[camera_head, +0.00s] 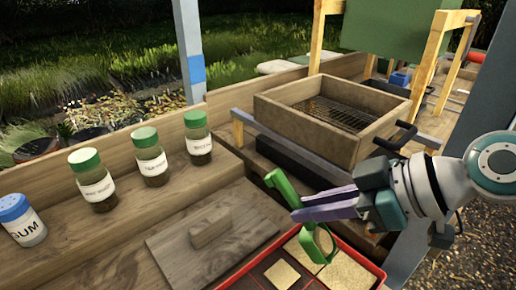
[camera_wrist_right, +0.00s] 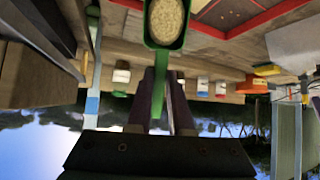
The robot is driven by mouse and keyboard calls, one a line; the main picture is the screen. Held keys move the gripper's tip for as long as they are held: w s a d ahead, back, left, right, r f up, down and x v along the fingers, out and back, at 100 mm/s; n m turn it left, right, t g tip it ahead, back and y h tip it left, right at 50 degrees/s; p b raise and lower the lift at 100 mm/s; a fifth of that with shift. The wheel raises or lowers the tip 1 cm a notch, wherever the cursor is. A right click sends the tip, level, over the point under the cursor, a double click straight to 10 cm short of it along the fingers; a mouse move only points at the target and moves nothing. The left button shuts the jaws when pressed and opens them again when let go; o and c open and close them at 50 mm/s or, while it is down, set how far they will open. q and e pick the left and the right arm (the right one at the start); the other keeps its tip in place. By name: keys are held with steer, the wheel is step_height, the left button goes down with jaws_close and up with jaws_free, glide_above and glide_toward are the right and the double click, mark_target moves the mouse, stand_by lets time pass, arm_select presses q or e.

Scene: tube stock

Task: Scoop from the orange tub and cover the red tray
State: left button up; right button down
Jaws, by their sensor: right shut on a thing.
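My right gripper (camera_head: 330,205) has purple fingers and is shut on the handle of a green scoop (camera_head: 283,186). The scoop's bowl hangs over the red tray (camera_head: 377,266) at the bottom of the head view. In the right wrist view the bowl (camera_wrist_right: 167,22) holds tan grains, and the red tray (camera_wrist_right: 240,27) lies beside it. Some tray cells show tan grains (camera_head: 345,272); others look dark. An orange object (camera_wrist_right: 253,87) shows in the right wrist view; I cannot tell whether it is the orange tub. My left gripper is not in view.
Several labelled jars stand at the left, green-lidded (camera_head: 147,158) and one blue-lidded (camera_head: 22,220). A wooden board with a handle (camera_head: 210,240) lies left of the tray. A wooden box with a mesh bottom (camera_head: 285,122) stands behind the gripper.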

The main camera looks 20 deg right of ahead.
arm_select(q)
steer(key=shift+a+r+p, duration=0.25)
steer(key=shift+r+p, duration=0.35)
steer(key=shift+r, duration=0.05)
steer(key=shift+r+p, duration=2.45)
arm_select(e)
steer(key=s+a, duration=0.5)
steer(key=a, duration=0.7)
steer(key=shift+a, duration=0.35)
steer(key=shift+d, duration=0.1)
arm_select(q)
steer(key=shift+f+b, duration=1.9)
arm_select(e)
steer(key=w+d, duration=0.3)
steer(key=d, duration=0.4)
steer(key=shift+d, duration=0.3)
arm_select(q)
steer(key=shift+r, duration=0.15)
arm_select(e)
steer(key=shift+w+r, duration=0.1)
